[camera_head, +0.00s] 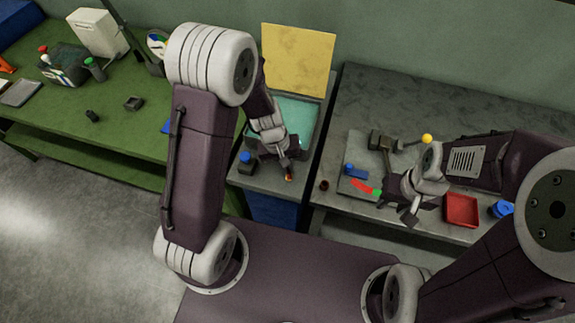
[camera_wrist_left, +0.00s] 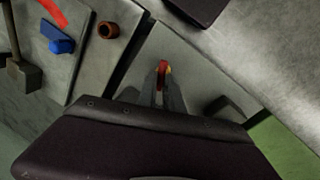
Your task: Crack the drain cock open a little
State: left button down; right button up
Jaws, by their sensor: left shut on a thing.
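A blue-topped dark object (camera_head: 246,162) stands left of my left gripper. A green bench (camera_head: 112,128) stands left.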

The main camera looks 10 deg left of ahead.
pick_arm(q)
jog(key=c, duration=1.5)
grip_release()
jog(key=shift+s, duration=0.1)
jog(key=shift+r, duration=0.1)
jog(key=r, duration=0.3)
jog(key=a+r+p, duration=0.1)
jog(key=r, duration=0.2)
jog(key=r+p, duration=0.1)
jog(key=r, duration=0.1)
jog(key=shift+s+a+r, duration=0.3)
jog(key=shift+r, duration=0.1)
jog(key=s+a+m, duration=0.1)
jog(key=s, duration=0.1)
jog(key=s+a+r+m+y, duration=0.1)
jog(key=s+a, duration=0.1)
jog(key=s, duration=0.1)
jog(key=s+a+m, duration=0.1)
jog(key=s+a, duration=0.1)
jog(key=s, duration=0.1)
jog(key=shift+r+m+y, duration=0.2)
jog(key=shift+m+y, duration=0.2)
